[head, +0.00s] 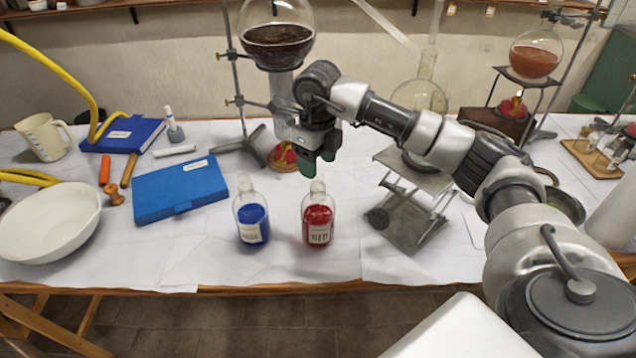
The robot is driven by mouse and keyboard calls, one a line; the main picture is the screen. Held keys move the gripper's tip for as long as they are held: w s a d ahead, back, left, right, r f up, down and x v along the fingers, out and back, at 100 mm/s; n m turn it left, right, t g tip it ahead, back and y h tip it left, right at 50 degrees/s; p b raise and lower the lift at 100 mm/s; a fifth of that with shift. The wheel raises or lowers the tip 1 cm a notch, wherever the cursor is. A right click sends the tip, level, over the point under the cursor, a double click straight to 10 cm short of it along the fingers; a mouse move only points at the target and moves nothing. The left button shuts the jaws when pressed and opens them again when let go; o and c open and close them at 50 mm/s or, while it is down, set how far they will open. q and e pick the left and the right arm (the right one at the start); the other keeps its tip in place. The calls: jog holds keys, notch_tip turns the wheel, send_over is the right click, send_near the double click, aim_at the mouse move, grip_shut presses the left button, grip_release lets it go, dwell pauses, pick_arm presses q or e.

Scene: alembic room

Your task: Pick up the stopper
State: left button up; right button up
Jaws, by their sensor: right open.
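A clear glass bottle of red contents (318,222) stands upright near the table's front edge, with a pale stopper (317,186) in its neck. A similar bottle of blue contents (252,222) stands to its left, also with a pale stopper (244,184). My right gripper (319,162) points down, open and empty, just above and slightly behind the red bottle's stopper in the picture. Whether its fingertips reach around the stopper top cannot be told. My left gripper is not in view.
A blue case (180,190) and a white bowl (48,225) lie to the left. A metal lab jack (408,215) stands right of the red bottle. Behind is a stand with a round flask of dark liquid (277,45). Bare white paper lies around the bottles.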

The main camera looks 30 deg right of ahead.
aim_at(318, 185)
notch_tip(318, 185, down, 4)
jog(key=shift+s+f+p, duration=0.1)
jog(key=shift+f+p, duration=0.1)
jog(key=shift+p, duration=0.2)
jog(key=shift+c, duration=0.5)
jog(key=c, duration=0.9)
